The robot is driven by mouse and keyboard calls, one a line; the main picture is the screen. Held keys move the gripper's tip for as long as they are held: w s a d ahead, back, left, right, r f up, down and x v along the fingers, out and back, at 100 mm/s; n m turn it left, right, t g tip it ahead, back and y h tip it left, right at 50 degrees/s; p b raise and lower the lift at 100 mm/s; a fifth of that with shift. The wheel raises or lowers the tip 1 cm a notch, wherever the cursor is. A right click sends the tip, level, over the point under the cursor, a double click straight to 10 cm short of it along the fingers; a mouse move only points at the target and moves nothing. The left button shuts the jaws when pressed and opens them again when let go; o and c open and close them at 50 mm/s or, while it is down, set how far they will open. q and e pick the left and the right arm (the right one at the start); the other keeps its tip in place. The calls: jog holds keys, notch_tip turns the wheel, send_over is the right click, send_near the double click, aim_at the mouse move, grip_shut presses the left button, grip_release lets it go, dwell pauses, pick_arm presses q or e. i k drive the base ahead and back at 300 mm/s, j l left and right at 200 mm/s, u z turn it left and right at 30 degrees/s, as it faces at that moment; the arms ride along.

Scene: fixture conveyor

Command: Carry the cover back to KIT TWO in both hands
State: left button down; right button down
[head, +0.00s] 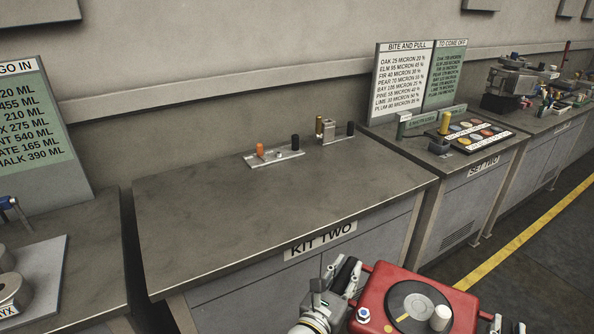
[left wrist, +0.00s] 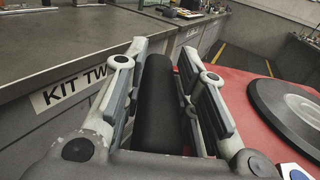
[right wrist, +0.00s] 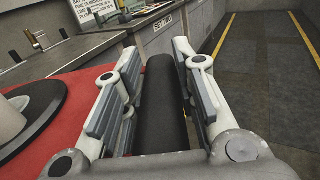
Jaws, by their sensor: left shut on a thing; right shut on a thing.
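The cover (head: 380,300) is a red panel with a dark round dial and a pale knob, low in the head view, in front of the KIT TWO bench (head: 205,225). My left gripper (head: 343,275) is shut on a black handle (left wrist: 158,105) at the cover's left side. My right gripper (head: 508,325) is mostly cut off at the bottom edge of the head view. In the right wrist view it is shut on another black handle (right wrist: 161,105). The cover's near part is out of the head view.
On the back of KIT TWO stand a metal plate (head: 290,158) with an orange and a black peg, and a small block (head: 328,130) with a brass peg. The rest of its top is clear. SET TWO (head: 484,168) stands to the right, with a yellow floor line (head: 500,255) beyond.

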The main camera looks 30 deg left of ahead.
aim_at(291, 202)
jog(key=i, duration=1.05)
jog(key=i+l+u, duration=0.25)
jog(key=i, duration=0.55)
jog(key=j+u, duration=0.1)
jog(key=u, duration=1.65)
